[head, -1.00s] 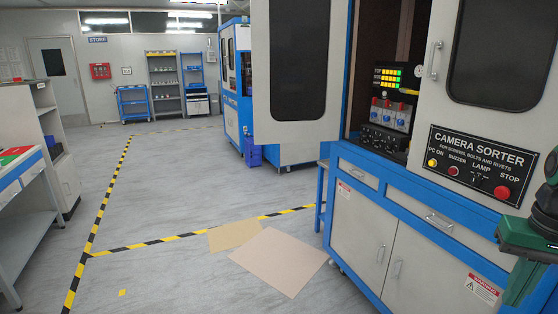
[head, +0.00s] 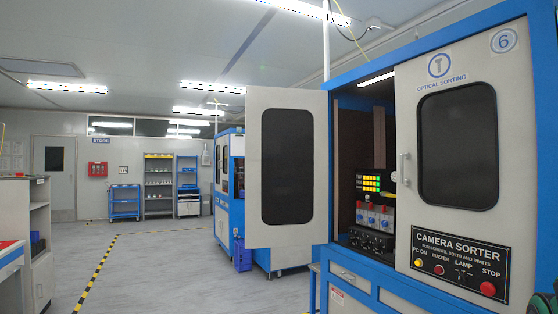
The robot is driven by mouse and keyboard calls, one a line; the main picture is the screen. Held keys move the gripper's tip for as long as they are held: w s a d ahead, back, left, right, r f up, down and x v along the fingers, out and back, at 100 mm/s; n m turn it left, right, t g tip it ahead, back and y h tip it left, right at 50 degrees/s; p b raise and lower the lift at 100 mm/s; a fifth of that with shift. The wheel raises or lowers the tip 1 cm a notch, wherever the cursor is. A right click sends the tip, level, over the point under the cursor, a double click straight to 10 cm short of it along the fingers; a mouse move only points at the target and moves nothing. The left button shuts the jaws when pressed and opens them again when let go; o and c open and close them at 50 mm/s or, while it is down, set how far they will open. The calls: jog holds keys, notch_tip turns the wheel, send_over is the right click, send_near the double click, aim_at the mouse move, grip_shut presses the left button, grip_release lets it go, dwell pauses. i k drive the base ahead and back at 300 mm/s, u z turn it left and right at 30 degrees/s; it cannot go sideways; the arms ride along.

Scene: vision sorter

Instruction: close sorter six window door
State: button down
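The sorter cabinet (head: 404,60) stands at the right, blue-framed, with a round "6" sign (head: 504,41) at its upper right. Its left window door (head: 258,227), pale grey with a dark window, is swung wide open out to the left. Its right window door (head: 404,130) is shut and has a vertical handle (head: 406,168). Through the opening I see dark inner walls, a lit yellow-green panel and a row of sockets. My gripper is out of view; only a small dark green part of my arm shows at the lower right edge.
A control panel (head: 461,254) with buttons is below the right door. Another blue sorter (head: 222,205) stands behind the open door. A grey shelf unit (head: 39,225) is at the left. The floor (head: 150,265) between is clear, with yellow-black tape (head: 101,262).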

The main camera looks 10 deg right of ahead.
aim_at(287, 142)
jog(key=u, duration=0.5)
jog(key=k, duration=1.05)
jog(key=u, duration=0.6)
jog(key=i, duration=2.85)
jog(key=z, duration=0.35)
jog(key=i, duration=1.15)
jog(key=z, duration=0.45)
jog(key=i, duration=1.1)
jog(key=z, duration=1.15)
jog(key=i, duration=1)
jog(key=z, duration=0.85)
jog(key=i, duration=0.45)
jog(key=z, duration=0.15)
